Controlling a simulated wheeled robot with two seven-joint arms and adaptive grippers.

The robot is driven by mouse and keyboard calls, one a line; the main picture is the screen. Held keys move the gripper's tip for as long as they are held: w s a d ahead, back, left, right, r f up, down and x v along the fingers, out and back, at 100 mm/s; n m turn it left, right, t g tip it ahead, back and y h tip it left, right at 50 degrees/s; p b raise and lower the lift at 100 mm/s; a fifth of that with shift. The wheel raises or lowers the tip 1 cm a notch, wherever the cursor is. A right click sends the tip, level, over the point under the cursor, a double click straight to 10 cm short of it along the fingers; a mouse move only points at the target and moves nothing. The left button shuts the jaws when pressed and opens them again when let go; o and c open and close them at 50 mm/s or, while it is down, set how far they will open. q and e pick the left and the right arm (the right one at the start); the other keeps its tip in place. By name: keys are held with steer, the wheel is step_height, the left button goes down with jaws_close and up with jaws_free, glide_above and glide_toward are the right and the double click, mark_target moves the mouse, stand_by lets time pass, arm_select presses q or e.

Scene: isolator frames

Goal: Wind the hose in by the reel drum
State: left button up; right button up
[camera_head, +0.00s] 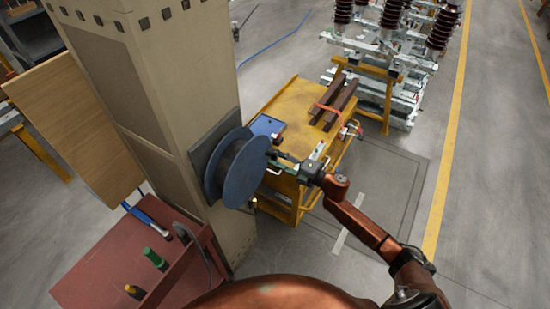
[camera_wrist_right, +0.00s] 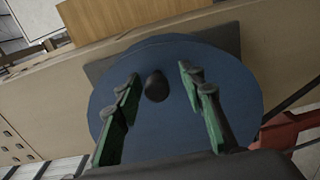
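The blue reel drum (camera_head: 246,172) is mounted on a dark plate (camera_head: 203,152) on the side of a beige column. Its round disc (camera_wrist_right: 235,85) fills the middle of the right wrist view, with a dark knob (camera_wrist_right: 156,86) standing out from it. My right gripper (camera_head: 275,155) is at the disc's outer face. In the wrist view its fingers (camera_wrist_right: 158,74) are open, one on each side of the knob, with visible gaps. A thin blue line (camera_head: 270,45), possibly hose, lies on the floor behind; its link to the drum is hidden. My left gripper is not in view.
A yellow cart (camera_head: 292,98) with brown bars (camera_head: 333,103) stands close behind the right gripper. A red bench (camera_head: 95,265) with green (camera_head: 154,257) and yellow-topped (camera_head: 134,291) items is at lower left. Open floor lies to the right.

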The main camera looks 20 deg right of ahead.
steer(key=v, duration=1.2)
stand_by(0.4)
